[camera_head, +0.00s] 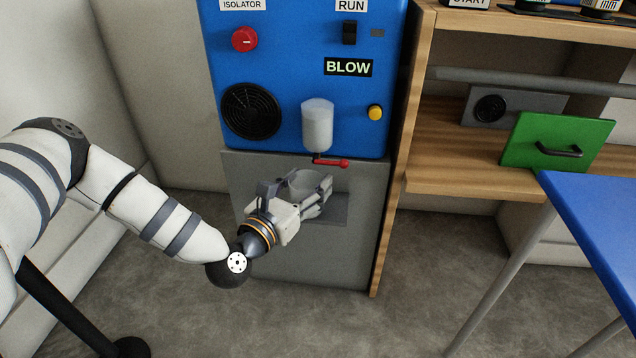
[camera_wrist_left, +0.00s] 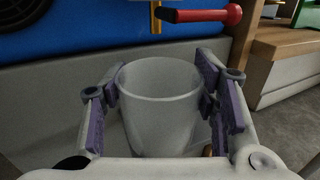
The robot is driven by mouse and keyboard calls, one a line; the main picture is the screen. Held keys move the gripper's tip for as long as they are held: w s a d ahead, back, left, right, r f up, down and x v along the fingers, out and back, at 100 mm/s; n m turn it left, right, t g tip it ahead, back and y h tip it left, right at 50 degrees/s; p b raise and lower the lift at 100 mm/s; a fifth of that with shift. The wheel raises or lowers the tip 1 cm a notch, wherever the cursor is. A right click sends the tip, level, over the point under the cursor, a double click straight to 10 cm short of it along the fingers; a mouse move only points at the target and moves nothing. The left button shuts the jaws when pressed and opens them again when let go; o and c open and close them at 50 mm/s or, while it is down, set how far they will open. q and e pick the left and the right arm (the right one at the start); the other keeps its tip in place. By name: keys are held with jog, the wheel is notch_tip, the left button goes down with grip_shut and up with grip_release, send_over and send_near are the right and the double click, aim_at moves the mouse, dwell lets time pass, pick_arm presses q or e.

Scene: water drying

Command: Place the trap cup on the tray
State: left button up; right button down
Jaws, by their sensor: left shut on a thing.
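The trap cup (camera_head: 302,181) is a pale grey, open-topped cup below the red-handled valve. It also shows in the left wrist view (camera_wrist_left: 160,105), upright and apparently empty. My left gripper (camera_head: 308,193) is shut on the cup, with a finger on each side of its wall; its fingers also show in the left wrist view (camera_wrist_left: 164,92). The grey tray (camera_head: 338,210) is a flat ledge on the machine's lower front, behind and below the gripper and partly hidden by it. The gap between cup bottom and tray cannot be told. My right gripper is out of view.
A clear-grey cylinder (camera_head: 317,125) hangs on the blue panel (camera_head: 290,65), with a red drain handle (camera_head: 332,162) just above the cup. A wooden shelf with a green plate (camera_head: 558,140) stands at right. A blue table (camera_head: 600,215) is at far right. Floor in front is clear.

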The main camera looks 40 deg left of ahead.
aim_at(314, 182)
pick_arm(q)
jog(key=w, duration=0.1)
jog(key=w+b, duration=0.1)
jog(key=w+f, duration=0.1)
jog(key=w, duration=0.1)
jog(key=shift+w+a, duration=0.1)
jog(key=shift+a, duration=0.2)
jog(key=shift+f, duration=0.15)
jog(key=shift+f+b, duration=0.2)
jog(key=shift+b, duration=0.15)
jog(key=o, duration=1)
jog(key=shift+o, duration=0.2)
